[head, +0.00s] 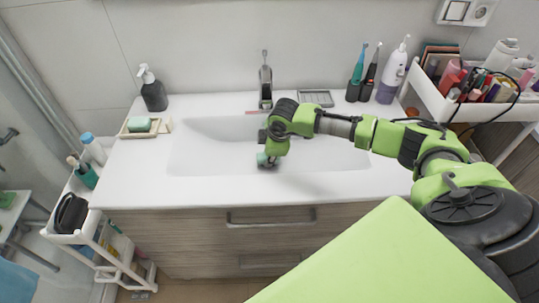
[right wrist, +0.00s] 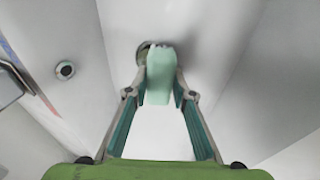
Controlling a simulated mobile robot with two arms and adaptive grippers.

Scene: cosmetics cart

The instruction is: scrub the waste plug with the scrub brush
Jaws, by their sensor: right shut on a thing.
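I cannot tell whether brush and plug touch. In the head view my gripper and arm hide the plug. My left gripper is not in view.
A faucet (head: 265,82) stands behind the basin. A soap dispenser (head: 152,90) and a soap tray (head: 140,127) are on the left counter. Toothbrushes and a bottle (head: 392,74) stand at the back right. Carts (head: 72,238) flank the counter. The front counter is clear.

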